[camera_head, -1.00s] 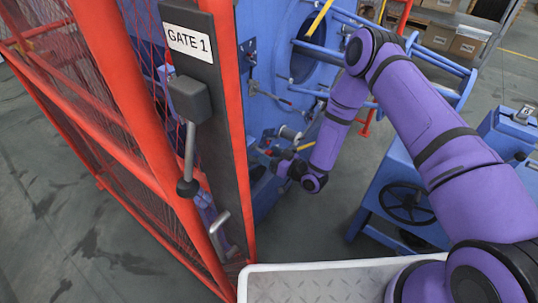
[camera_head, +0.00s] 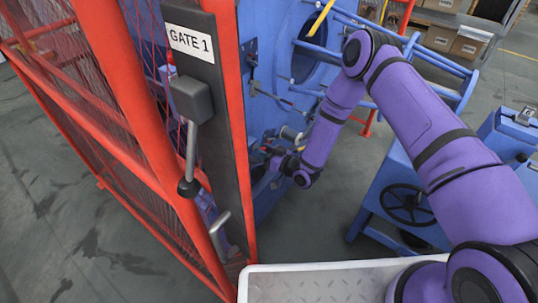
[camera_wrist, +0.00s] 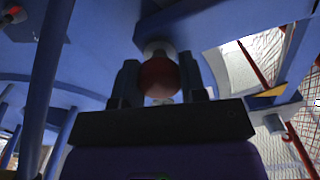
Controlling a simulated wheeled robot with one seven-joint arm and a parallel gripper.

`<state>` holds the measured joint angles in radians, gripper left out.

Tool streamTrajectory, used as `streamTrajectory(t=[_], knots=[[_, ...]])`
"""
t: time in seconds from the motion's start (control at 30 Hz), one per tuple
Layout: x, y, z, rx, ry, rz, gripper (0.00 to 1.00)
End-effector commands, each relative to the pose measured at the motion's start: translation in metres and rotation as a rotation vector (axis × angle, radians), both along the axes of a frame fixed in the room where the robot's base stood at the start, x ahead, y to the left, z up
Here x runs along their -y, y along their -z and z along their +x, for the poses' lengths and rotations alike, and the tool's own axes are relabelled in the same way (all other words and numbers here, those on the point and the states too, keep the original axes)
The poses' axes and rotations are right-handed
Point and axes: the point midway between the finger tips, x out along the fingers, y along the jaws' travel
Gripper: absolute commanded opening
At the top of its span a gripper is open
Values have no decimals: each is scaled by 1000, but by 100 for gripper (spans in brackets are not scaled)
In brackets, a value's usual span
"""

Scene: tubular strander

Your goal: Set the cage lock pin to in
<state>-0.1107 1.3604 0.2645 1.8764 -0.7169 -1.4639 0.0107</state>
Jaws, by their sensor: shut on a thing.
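In the wrist view, a dark red ball knob (camera_wrist: 158,77), which looks like the head of the cage lock pin, sits between the two fingers of my gripper (camera_wrist: 160,85). The fingers are shut on it, one on each side. A pale collar (camera_wrist: 157,48) shows behind the knob, against the blue machine. The pin's shaft is hidden, so I cannot tell its depth. In the head view my gripper (camera_head: 268,153) is at the blue machine (camera_head: 275,30), just right of the gate post, small and partly hidden.
The red mesh gate (camera_head: 120,110) with its dark GATE 1 post (camera_head: 205,90) and lever handle (camera_head: 190,155) stands close left of my wrist. A blue stand with a handwheel (camera_head: 407,203) is at right. Blue bars (camera_wrist: 45,90) cross near my gripper in the wrist view.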

Motion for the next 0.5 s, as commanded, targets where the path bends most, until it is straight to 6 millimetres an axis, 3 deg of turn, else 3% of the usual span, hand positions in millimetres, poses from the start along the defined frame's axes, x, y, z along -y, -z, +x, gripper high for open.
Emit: streamTrajectory(t=[0.27,0.3,0.4,0.5], knots=[[-5,-1,4,1,1,1,0],[-5,-1,5,2,1,1,41],[-6,-1,5,2,2,1,64],[-5,-1,4,1,1,1,65]])
